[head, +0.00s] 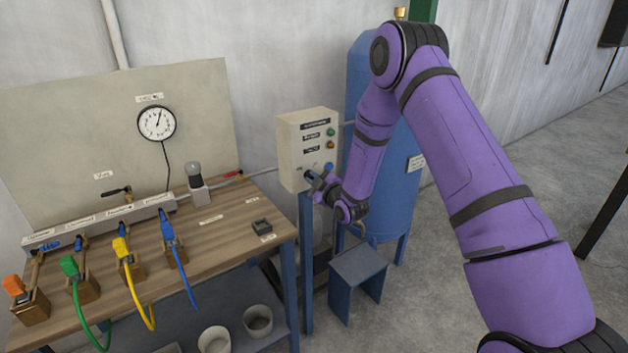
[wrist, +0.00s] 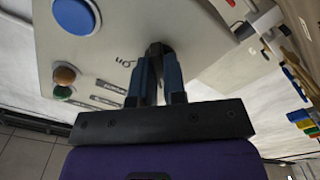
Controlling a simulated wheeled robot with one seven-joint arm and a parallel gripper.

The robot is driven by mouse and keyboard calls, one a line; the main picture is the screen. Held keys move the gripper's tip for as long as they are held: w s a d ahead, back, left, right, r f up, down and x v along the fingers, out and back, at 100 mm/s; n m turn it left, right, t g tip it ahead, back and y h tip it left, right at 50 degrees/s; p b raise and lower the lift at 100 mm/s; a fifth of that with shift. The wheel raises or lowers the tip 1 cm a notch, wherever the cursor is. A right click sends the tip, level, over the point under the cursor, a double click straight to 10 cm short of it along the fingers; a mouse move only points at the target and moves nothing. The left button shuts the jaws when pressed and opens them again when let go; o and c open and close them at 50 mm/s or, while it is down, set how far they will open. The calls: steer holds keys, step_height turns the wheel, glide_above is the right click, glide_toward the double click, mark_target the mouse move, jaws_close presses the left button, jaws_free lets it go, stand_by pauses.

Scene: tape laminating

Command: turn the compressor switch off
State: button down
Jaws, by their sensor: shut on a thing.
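The compressor control box (head: 297,153) is a beige box on a blue post, with labels, small lamps and a blue button on its front. My gripper (head: 314,181) is at the lower part of that front. In the wrist view my gripper (wrist: 160,75) has its two blue fingers closed on the dark switch knob (wrist: 157,48). A label beside the knob appears to read "On". The fingers cover much of the knob, so I cannot tell which way it points. A blue button (wrist: 76,15) sits to the left on the same panel.
A blue tank (head: 397,190) stands behind my arm, to the right of the box. A workbench (head: 215,235) with colored hoses and a gauge (head: 157,122) is at the left. A small blue stool (head: 357,268) stands below my gripper.

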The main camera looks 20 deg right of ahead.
steer(key=c, duration=1.2)
jaws_free()
steer(key=v, duration=1)
steer(key=shift+s+d, duration=0.15)
steer(key=shift+s, duration=0.25)
